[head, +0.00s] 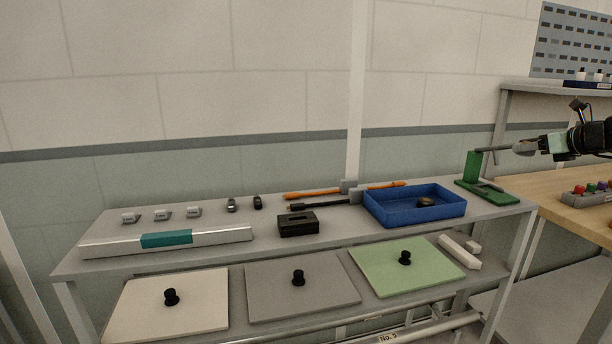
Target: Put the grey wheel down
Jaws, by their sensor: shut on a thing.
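My gripper (541,147) reaches in from the right edge, above the right end of the grey bench. It is shut on a grey rounded piece (524,149), which looks like the grey wheel seen nearly edge-on. The piece is held in the air beside the top of a green stand (473,166) with a thin dark rod. In this view the piece and the rod overlap or nearly meet; I cannot tell whether they touch. The fingertips are small and partly hidden.
A blue tray (379,216) holding a dark round part (425,203) stands left of the stand. A black box (298,224) and orange-handled tools (312,194) lie farther left. A wooden table (540,190) with a button box (588,196) is at right. Knobbed plates lie on the lower shelf.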

